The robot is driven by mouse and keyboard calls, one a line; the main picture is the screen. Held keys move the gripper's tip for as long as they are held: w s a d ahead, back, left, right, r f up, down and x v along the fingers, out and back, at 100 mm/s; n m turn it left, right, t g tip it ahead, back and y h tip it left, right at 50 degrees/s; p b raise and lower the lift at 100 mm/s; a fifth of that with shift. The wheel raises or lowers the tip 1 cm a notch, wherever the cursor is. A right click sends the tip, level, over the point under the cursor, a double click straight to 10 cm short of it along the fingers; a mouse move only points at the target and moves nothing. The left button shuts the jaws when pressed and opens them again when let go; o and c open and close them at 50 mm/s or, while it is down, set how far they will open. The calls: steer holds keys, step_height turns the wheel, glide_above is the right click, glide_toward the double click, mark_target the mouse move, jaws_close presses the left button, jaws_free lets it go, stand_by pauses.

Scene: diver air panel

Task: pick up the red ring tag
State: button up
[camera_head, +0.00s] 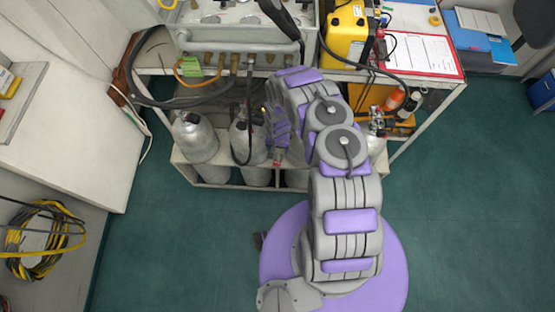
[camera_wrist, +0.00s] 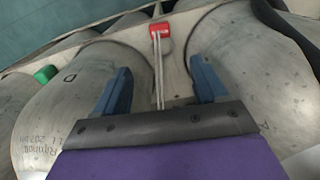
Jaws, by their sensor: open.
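The red ring tag (camera_wrist: 160,29) shows at the upper middle of the wrist view, with a small white patch on its face. A thin pale double strand runs from it down between my fingers. It lies against a pale rail between two grey cylinders. My gripper (camera_wrist: 160,66) is open, with one blue finger on each side of the strand. The tag's red part is beyond the fingertips, and no contact shows. In the head view, my arm reaches to the cylinder rack, and the fingertips are hard to make out there.
Grey cylinders (camera_head: 194,138) stand in a white rack under the bench, close around my gripper. A black hose (camera_head: 248,110) hangs beside the arm. A yellow case (camera_head: 345,38) and a red-edged clipboard (camera_head: 418,54) are on the bench. The green floor (camera_head: 165,255) is clear in front.

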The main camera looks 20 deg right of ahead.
steer(key=b, duration=0.1)
glide_above(277, 161)
steer(key=f, duration=0.6)
steer(key=shift+d+f, duration=0.2)
steer(key=shift+f, duration=0.1)
steer(key=shift+a+f+b, duration=0.15)
steer(key=shift+f+b, duration=0.9)
steer(key=shift+f, duration=1.55)
steer(key=shift+c, duration=0.3)
steer(key=c, duration=1.1)
steer(key=shift+c, duration=0.2)
steer(key=shift+r, duration=0.1)
